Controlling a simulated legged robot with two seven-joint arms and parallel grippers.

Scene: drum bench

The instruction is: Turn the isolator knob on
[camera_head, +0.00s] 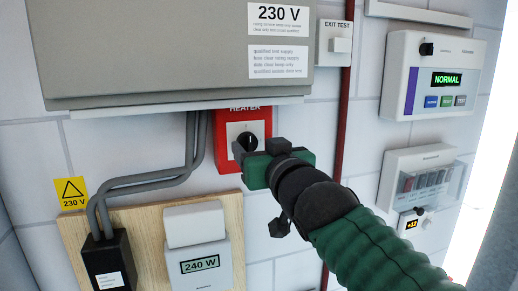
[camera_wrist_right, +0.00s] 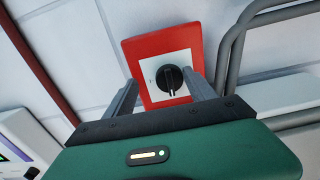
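The isolator knob (camera_head: 248,140) is black and round, on a white plate of a red box (camera_head: 224,128) labelled HEATER on the wall. In the right wrist view the knob (camera_wrist_right: 170,80) shows a pale pointer line running nearly along the picture's vertical. My right gripper (camera_head: 262,152) is in front of the box's lower right and partly covers it in the head view. In the wrist view its two grey fingers (camera_wrist_right: 163,84) are spread, one on each side of the knob, with gaps. Whether the tips reach the knob's depth is unclear. My left gripper is out of view.
A grey cabinet (camera_head: 150,45) overhangs just above the red box. Grey conduits (camera_head: 150,182) run at its left. A meter (camera_head: 200,262) reading 240 W sits on a wooden board below. A NORMAL display panel (camera_head: 402,85) and a dark red pipe (camera_head: 345,120) are at right.

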